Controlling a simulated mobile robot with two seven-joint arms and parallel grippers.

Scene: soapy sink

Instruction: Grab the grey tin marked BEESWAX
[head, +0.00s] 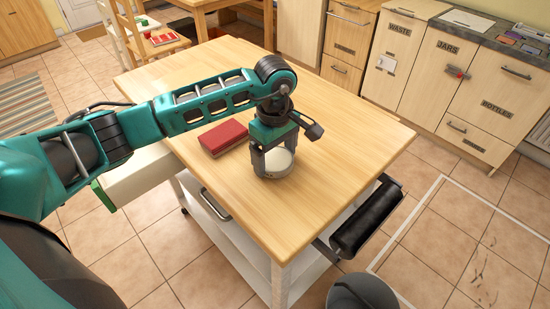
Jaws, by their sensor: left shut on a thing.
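A grey tin (275,166) with a pale top stands on the wooden table (330,185), near its middle front. Any marking on the tin is not readable from here. My left gripper (273,160) points down over the tin and is shut on it, one finger on each side. The tin's far side is hidden by the gripper. My right gripper is not in view.
A red book (223,137) lies on the table just left of the tin. The table's right half is clear. A dark roll (366,218) hangs at its right side. Labelled cabinets (400,55) stand along the back.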

